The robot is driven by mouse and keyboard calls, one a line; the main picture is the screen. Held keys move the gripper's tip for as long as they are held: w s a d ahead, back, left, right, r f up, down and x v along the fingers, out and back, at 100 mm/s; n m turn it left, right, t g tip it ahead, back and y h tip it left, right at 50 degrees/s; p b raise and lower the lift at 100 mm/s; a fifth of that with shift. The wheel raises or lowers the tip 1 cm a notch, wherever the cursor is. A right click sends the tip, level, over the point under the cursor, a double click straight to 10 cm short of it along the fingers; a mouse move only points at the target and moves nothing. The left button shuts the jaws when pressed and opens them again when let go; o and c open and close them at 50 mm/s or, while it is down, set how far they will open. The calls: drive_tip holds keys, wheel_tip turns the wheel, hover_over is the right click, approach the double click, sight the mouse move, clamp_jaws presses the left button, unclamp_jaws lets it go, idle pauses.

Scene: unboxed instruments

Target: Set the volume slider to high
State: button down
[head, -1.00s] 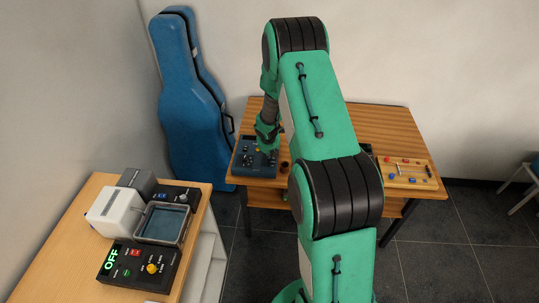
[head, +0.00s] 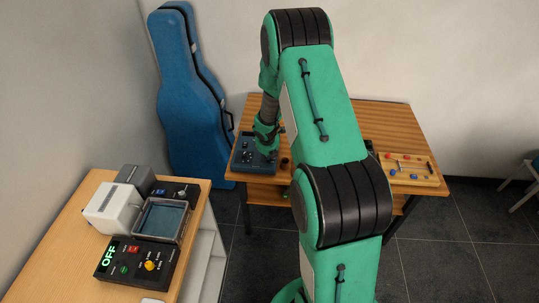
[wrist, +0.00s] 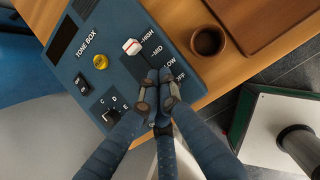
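The blue tone box (wrist: 75,72) lies on the wooden table and also shows in the head view (head: 243,160). Its volume slider has a white and red knob (wrist: 132,47), level with the HIGH label at the top end of the scale. The MID, LOW and OFF labels run down to the right. My gripper (wrist: 159,94) has its fingertips close together over the lower part of the slider track. They look apart from the knob and hold nothing visible. The fingers hide the lower track.
A yellow knob (wrist: 100,61), a black switch (wrist: 82,84) and a lettered dial (wrist: 108,110) sit on the box. A brown cup (wrist: 208,41) stands beside it. A wooden board with coloured pieces (head: 410,172) lies at the table's right.

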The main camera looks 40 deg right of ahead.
drive_tip(key=p+v, duration=0.3)
drive_tip(key=v, duration=0.7)
drive_tip(key=shift+s+a, duration=0.25)
drive_tip(key=shift+s, duration=0.05)
drive_tip(key=shift+r, duration=0.15)
drive_tip(key=s+a+r+m+b, duration=0.1)
drive_tip(key=s+a+r+m, duration=0.3)
drive_tip(key=r, duration=0.4)
drive_tip(key=s+a+r+m+t+b, duration=0.1)
drive_tip(key=a+r+m, duration=0.45)
drive_tip(key=r, duration=0.25)
drive_tip(key=s+a+r+m, duration=0.3)
drive_tip(key=a+r+m, duration=0.15)
drive_tip(key=r, duration=0.35)
drive_tip(key=s+a+r+m+y+b, duration=0.1)
drive_tip(key=s+a+r+m, duration=0.2)
drive_tip(key=s+a, duration=0.3)
drive_tip(key=s+a+r+m+t+y+b, duration=0.1)
drive_tip(key=s+a+r+m, duration=0.2)
drive_tip(key=s, duration=0.6)
drive_tip(key=s+a+r+m+y+b, duration=0.1)
drive_tip(key=s+a+r+m, duration=0.2)
drive_tip(key=s+a+m, duration=0.4)
drive_tip(key=s+a, duration=0.1)
drive_tip(key=a, duration=0.2)
drive_tip(key=shift+s, duration=0.35)
drive_tip(key=shift+r, duration=0.15)
idle(0.3)
